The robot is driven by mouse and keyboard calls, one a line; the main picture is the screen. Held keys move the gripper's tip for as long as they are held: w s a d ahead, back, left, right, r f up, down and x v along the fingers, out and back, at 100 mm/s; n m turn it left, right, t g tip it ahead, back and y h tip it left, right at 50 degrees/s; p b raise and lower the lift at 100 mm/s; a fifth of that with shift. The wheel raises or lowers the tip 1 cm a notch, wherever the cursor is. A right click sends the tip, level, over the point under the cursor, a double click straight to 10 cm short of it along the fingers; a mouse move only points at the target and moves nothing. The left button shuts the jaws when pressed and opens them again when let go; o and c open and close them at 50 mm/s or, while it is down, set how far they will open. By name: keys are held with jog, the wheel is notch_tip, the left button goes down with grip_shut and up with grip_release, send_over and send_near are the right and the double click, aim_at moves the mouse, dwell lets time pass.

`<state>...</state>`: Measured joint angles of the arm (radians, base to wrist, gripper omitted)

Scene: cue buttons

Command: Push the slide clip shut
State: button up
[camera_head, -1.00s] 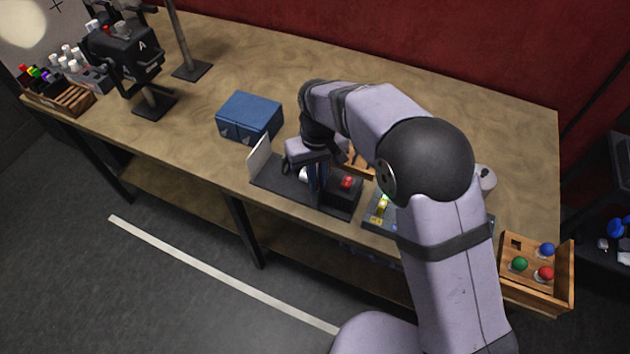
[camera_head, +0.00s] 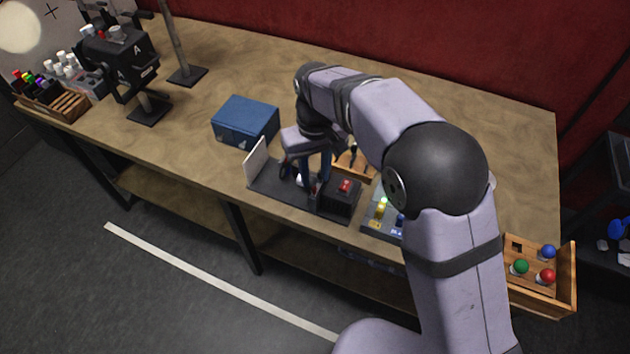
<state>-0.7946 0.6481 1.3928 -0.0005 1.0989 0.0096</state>
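A dark base plate (camera_head: 268,185) lies near the table's front edge, with an upright white panel (camera_head: 257,160) at its left end. A black block with a red top piece (camera_head: 344,186) stands at its right end. A small dark upright piece (camera_head: 315,191) stands just left of the block. I cannot make out for certain which part is the slide clip. My gripper (camera_head: 314,178) points down over the plate, its blue fingers just left of the black block. The fingers hide part of the plate. Whether they touch anything, or are apart, is too small to tell.
A blue box (camera_head: 246,121) stands behind the plate. A panel with yellow and blue parts (camera_head: 379,222) is close to its right, partly behind my arm. A wooden tray with coloured balls (camera_head: 536,292) is at the right corner. The table's middle back is clear.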

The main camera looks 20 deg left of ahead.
jog(key=shift+r+b, duration=0.4)
jog(key=shift+r, duration=1.45)
jog(key=d+f+m, duration=0.2)
jog(key=d+m, duration=0.3)
jog(key=d, duration=1.6)
jog(key=s+d+f+m, duration=0.2)
jog(key=s+d, duration=0.4)
jog(key=d, duration=0.1)
jog(key=s+d+f+m, duration=0.2)
jog(key=s+d, duration=0.4)
jog(key=d, duration=0.1)
jog(key=shift+s+d+f, duration=0.15)
jog(key=shift+s+f, duration=0.1)
jog(key=shift+s, duration=0.05)
